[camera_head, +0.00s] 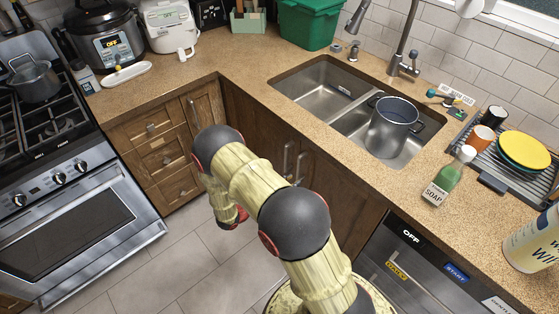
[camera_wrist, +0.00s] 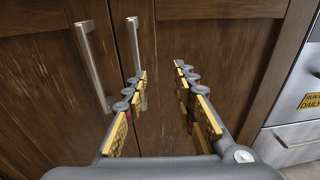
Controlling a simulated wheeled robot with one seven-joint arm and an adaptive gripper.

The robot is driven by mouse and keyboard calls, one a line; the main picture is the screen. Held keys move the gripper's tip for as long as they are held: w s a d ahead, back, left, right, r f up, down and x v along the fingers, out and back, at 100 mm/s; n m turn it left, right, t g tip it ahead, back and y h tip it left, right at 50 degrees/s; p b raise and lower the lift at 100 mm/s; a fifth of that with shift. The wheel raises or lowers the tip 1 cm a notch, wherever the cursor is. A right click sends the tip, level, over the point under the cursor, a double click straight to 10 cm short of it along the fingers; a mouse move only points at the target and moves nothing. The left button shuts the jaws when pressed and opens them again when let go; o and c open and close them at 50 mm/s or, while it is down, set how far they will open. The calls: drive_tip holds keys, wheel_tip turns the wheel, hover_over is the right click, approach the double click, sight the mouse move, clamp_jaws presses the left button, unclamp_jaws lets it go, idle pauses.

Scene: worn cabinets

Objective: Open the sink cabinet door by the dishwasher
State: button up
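The sink cabinet (camera_head: 335,185) has two brown wooden doors under the sink. The door by the dishwasher (camera_wrist: 195,70) fills the middle of the wrist view and looks shut. Its vertical metal handle (camera_wrist: 133,50) is near its left edge; it also shows in the head view (camera_head: 301,166). The other door's handle (camera_wrist: 92,65) is just to its left. My gripper (camera_wrist: 160,72) is open and empty, with fingers pointing at the doors. The left fingertip overlaps the lower part of the near-dishwasher handle in the picture; contact cannot be told.
The dishwasher (camera_head: 425,265) stands right of the cabinet, with a yellow label also seen in the wrist view. A drawer stack (camera_head: 155,150) and an oven (camera_head: 75,215) are at left. A pot (camera_head: 393,130) sits in the sink. The tiled floor (camera_head: 190,265) is clear.

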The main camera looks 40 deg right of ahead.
sight(298, 165)
drive_tip(key=shift+n+t+h, duration=0.5)
drive_tip(key=shift+t, duration=0.3)
drive_tip(key=w+d, duration=0.1)
drive_tip(key=d, duration=0.1)
drive_tip(key=w+d+r+b, duration=0.1)
drive_tip(key=d, duration=0.2)
drive_tip(key=w+d+r+b, duration=0.1)
drive_tip(key=w+d, duration=0.1)
drive_tip(key=shift+d+r, duration=0.25)
drive_tip(key=shift+s, duration=0.1)
drive_tip(key=shift+c, duration=0.2)
clamp_jaws()
